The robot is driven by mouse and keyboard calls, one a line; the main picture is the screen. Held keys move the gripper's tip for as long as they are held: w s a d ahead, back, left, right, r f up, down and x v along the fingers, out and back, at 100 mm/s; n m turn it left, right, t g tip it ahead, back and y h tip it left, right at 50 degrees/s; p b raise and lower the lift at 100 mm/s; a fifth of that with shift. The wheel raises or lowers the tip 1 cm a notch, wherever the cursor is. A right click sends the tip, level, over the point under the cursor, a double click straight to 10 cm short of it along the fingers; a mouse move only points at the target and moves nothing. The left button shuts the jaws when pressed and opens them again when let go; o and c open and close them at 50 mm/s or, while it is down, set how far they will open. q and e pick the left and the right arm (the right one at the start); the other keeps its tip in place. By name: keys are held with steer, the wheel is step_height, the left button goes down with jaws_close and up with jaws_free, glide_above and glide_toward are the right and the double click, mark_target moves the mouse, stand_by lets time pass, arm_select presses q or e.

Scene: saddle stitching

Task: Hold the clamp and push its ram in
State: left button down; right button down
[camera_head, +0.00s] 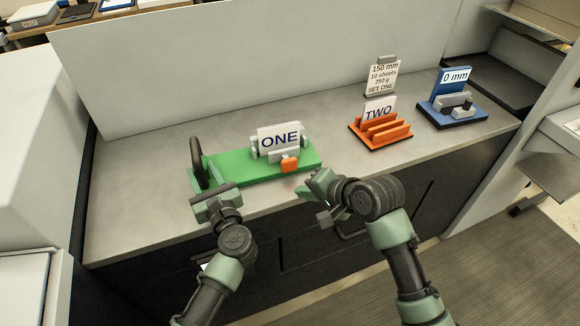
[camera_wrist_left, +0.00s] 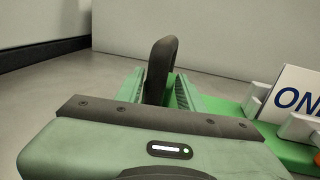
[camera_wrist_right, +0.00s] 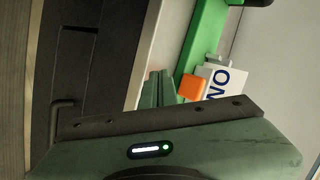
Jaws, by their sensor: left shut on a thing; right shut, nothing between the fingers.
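The clamp is a long green base (camera_head: 232,170) on the bench, with a dark upright handle (camera_head: 197,160) at its left end. A grey fixture on it carries a white card marked ONE (camera_head: 280,138). An orange block (camera_head: 289,164), possibly the ram's end, is on the clamp's front side. My left gripper (camera_head: 205,190) is shut on the dark handle, which stands between its fingers in the left wrist view (camera_wrist_left: 160,68). My right gripper (camera_head: 312,183) is shut and empty, to the right of the orange block and apart from it. The block also shows in the right wrist view (camera_wrist_right: 191,88).
An orange slotted rack (camera_head: 380,131) with a TWO card stands to the right, with a 150 mm card (camera_head: 383,78) behind it. A blue stand (camera_head: 452,104) marked 0 mm is further right. A grey panel (camera_head: 250,60) closes the back. The bench's front edge is near both grippers.

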mark_target(290, 166)
steer(key=shift+w+a, duration=0.3)
steer(key=shift+w, duration=0.5)
steer(key=shift+w+a, duration=0.3)
steer(key=shift+w, duration=0.55)
steer(key=shift+w+a, duration=0.3)
steer(key=shift+w, duration=0.5)
steer(key=shift+w, duration=0.1)
steer(key=shift+w+a, duration=0.15)
steer(key=shift+w, duration=0.15)
steer(key=shift+w+a, duration=0.35)
steer(key=shift+w, duration=0.4)
steer(key=shift+w+a, duration=0.3)
steer(key=shift+w, duration=0.45)
stand_by(2.0)
steer(key=shift+s, duration=0.1)
steer(key=shift+s+d, duration=0.25)
steer(key=shift+s, duration=0.35)
steer(key=shift+s+d, duration=0.3)
steer(key=shift+s, duration=0.3)
steer(key=shift+s+d, duration=0.25)
steer(key=shift+s, duration=0.35)
steer(key=shift+s+d, duration=0.3)
steer(key=shift+s, duration=0.5)
steer(key=shift+s+d, duration=0.3)
steer(key=shift+s, duration=0.45)
steer(key=shift+s+d, duration=0.3)
steer(key=shift+s, duration=0.5)
